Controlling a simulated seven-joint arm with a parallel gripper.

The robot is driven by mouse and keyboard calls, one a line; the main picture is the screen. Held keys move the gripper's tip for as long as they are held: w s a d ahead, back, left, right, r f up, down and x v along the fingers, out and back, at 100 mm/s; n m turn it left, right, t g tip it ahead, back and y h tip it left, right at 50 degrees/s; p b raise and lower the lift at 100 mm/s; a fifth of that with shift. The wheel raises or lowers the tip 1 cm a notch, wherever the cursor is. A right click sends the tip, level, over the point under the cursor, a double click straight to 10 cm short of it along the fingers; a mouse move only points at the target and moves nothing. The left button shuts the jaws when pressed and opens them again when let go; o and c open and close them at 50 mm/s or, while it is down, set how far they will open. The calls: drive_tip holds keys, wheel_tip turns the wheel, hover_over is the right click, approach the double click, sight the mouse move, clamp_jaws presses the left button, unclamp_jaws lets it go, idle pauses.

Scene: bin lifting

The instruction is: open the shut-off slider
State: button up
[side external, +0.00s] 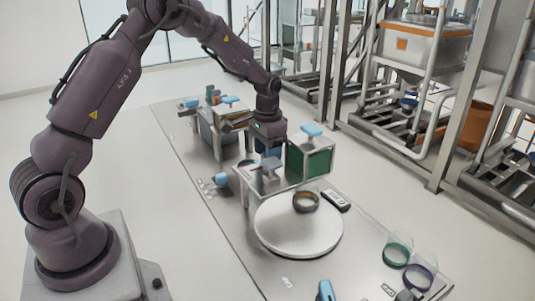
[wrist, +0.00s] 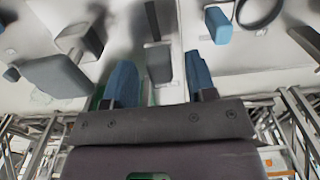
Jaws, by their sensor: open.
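My gripper (side external: 270,150) hangs over the front dispensing station, left of its green bin (side external: 309,157). In the wrist view its two blue fingers (wrist: 160,82) are apart, with nothing held between them. A grey upright tab (wrist: 158,62) shows in the gap between the fingers; whether they touch it is unclear. Blue handles sit on top of the green bin (side external: 312,130) and at the station's left side (side external: 221,180). A grey block (side external: 269,168) stands on the station just below my gripper. I cannot tell for certain which part is the shut-off slider.
A second station (side external: 215,125) stands behind. The left of the table (side external: 225,240) is mostly clear.

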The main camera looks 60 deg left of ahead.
wheel_tip(320, 180, up, 12)
idle(0.4)
drive_tip(key=shift+c, duration=0.5)
